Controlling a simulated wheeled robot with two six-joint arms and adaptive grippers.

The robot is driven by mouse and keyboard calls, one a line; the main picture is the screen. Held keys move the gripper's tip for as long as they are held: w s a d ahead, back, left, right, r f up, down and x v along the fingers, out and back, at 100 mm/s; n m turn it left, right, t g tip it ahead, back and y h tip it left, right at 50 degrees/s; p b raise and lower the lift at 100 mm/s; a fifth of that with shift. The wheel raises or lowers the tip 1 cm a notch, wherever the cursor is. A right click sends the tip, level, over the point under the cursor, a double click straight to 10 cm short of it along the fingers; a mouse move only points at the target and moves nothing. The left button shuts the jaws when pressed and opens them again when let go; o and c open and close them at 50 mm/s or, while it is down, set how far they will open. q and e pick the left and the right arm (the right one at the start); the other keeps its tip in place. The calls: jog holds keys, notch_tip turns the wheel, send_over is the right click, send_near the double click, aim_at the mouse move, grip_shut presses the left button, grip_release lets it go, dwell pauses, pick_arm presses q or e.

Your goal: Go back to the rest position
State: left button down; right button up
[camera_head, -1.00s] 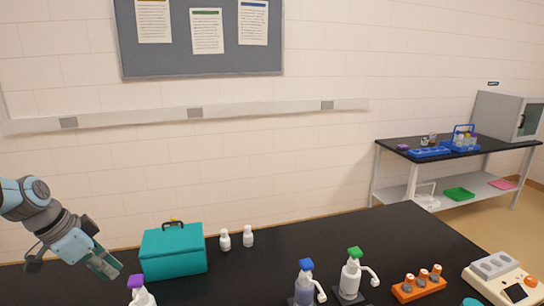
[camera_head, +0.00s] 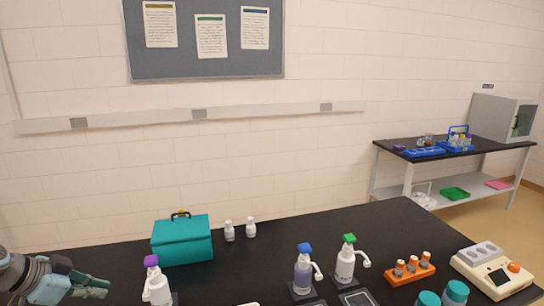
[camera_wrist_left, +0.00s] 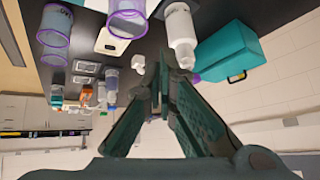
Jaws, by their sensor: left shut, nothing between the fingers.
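My left gripper (camera_head: 100,287) is at the lower left of the head view, low and left of the purple-capped bottle (camera_head: 158,283). In the left wrist view its two fingers (camera_wrist_left: 160,65) come together at the tips, shut and empty. A white bottle (camera_wrist_left: 181,35) shows just beyond the fingertips there; I cannot tell the gap. The teal case (camera_head: 182,242) stands behind the purple-capped bottle and also shows in the left wrist view (camera_wrist_left: 230,50). My right gripper is not in view.
Bottles with a blue cap (camera_head: 305,270) and a green cap (camera_head: 347,262) stand along the black bench (camera_head: 270,268). An orange rack (camera_head: 410,273) and a cream device (camera_head: 493,270) are at the right. Two small white bottles (camera_head: 229,231) stand beside the case.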

pick_arm(q)
jog(key=s+f+n+t+y, duration=0.3)
jog(key=s+f+n+y, duration=0.3)
jog(key=s+f, duration=0.85)
jog(key=s+d+f+n+g+h, duration=0.1)
jog(key=s+d+f+g, duration=0.2)
jog(key=s+d, duration=0.45)
jog(key=s+d+f+g, duration=0.3)
jog(key=s+d, duration=0.2)
jog(key=d, duration=0.5)
notch_tip(320, 180, down, 20)
jog(key=a+g+b, duration=0.1)
jog(key=a+b, duration=0.1)
jog(key=s+f+g+b, duration=0.1)
jog(key=s+f, duration=1.4)
jog(key=f, duration=0.1)
jog(key=shift+s+a+n+g, duration=0.2)
jog(key=shift+a+n+g, duration=0.1)
jog(key=shift+a, duration=0.1)
